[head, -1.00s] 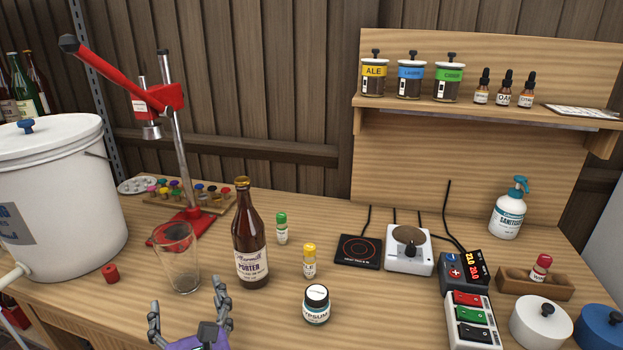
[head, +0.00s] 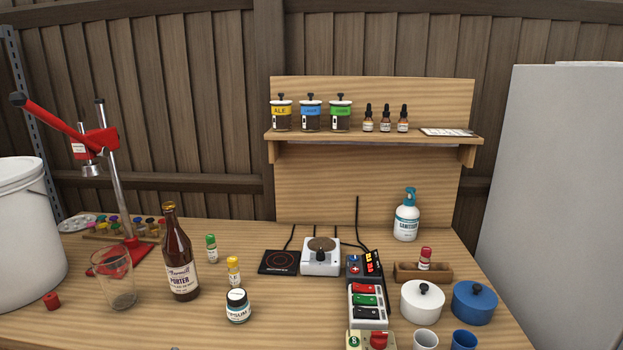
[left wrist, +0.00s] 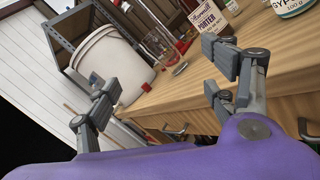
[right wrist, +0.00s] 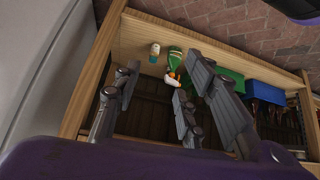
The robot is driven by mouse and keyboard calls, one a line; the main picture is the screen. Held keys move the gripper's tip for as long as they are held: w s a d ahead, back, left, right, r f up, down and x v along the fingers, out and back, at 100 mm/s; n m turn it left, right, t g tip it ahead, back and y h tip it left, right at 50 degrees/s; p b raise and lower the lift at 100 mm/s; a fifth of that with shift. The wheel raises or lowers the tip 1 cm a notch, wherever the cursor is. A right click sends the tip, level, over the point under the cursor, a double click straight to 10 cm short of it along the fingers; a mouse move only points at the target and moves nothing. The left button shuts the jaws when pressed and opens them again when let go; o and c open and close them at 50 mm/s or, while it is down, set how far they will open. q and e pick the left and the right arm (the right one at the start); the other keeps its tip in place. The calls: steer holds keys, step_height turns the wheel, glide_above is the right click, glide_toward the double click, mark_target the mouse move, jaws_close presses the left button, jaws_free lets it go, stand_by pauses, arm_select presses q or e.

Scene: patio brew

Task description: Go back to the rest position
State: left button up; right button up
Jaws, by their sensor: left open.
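My left gripper (left wrist: 162,88) is open and empty in the left wrist view, in front of the workbench's front edge. It is out of the head view. My right gripper (right wrist: 158,88) shows in the right wrist view with its fingers apart and nothing between them. Beyond its fingers are a green bottle (right wrist: 174,59) and a small white container (right wrist: 154,49) on a wooden surface. Neither gripper touches anything that I can see.
On the bench (head: 215,325) stand a brown porter bottle (head: 179,262), a clear glass (head: 116,280), a gypsum jar (head: 237,306) and small vials. A white bucket (head: 25,240) stands at left. Lidded pots (head: 422,301) and cups are at front right.

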arm_select(q)
steer(key=s+d+f+m+h+p, duration=0.35)
steer(key=d+f+m+h, duration=0.2)
steer(key=m, duration=0.75)
steer(key=s+d+f+m+h+p, duration=0.2)
steer(key=s+d+f+m+h, duration=0.35)
steer(key=m, duration=0.65)
steer(key=s+a+f+m+g+p, duration=0.2)
steer(key=s+f+m+g, duration=0.5)
steer(key=s, duration=0.9)
step_height(320, 180, down, 5)
steer(key=m+p, duration=0.1)
steer(key=m, duration=0.2)
steer(key=shift+m, duration=0.3)
arm_select(e)
steer(key=w+a+r+t, duration=0.1)
steer(key=w+r, duration=0.3)
steer(key=r, duration=0.6)
steer(key=shift+a, duration=0.15)
